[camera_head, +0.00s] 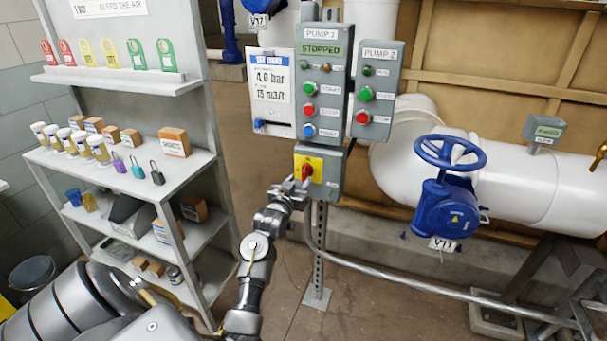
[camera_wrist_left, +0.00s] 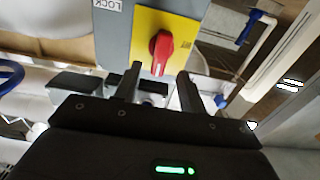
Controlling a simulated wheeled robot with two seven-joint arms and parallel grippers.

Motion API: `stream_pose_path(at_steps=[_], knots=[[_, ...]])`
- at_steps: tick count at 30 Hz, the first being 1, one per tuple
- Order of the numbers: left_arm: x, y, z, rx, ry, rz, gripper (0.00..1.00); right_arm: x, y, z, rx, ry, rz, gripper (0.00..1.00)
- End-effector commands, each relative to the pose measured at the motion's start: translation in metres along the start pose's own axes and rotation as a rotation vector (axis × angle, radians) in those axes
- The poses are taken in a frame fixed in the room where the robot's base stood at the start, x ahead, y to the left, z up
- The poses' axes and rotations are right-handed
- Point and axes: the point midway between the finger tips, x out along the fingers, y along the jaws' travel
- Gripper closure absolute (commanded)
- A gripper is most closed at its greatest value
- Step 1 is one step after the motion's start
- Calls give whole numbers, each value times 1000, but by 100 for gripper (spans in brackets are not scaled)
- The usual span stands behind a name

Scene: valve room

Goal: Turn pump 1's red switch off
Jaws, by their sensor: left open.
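The red switch (camera_head: 306,171) is a rotary handle on a yellow plate (camera_head: 316,163) at the bottom of the grey pump 1 panel (camera_head: 322,80). The panel's display reads STOPPED. My left gripper (camera_head: 292,188) is just in front of and below the switch in the head view. In the left wrist view the red switch (camera_wrist_left: 161,50) stands roughly upright, slightly tilted, on its yellow plate. There the left gripper (camera_wrist_left: 158,80) is open, its fingers either side of the handle's lower end. Whether they touch it I cannot tell. My right gripper is not in view.
A pump 2 panel (camera_head: 376,90) stands to the right. A blue handwheel valve (camera_head: 449,180) sits on a white pipe further right. A metal rail (camera_head: 430,286) runs low in front. A shelf unit (camera_head: 190,180) with locks and boxes stands at left.

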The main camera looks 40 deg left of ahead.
Motion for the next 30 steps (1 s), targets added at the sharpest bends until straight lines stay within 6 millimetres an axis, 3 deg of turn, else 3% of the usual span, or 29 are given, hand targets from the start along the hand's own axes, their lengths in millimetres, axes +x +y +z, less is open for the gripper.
stream_pose_path(at_steps=[3, 9, 21, 30], knots=[[22, 0, -1, -1, 0, 0, 59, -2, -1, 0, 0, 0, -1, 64], [44, 0, 0, 0, -1, 0, 59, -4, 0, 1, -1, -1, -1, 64], [50, 0, 0, 1, 0, 0, 60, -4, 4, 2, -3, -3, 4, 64], [50, 0, 0, 1, 0, 0, 100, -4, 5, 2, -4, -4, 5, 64]])
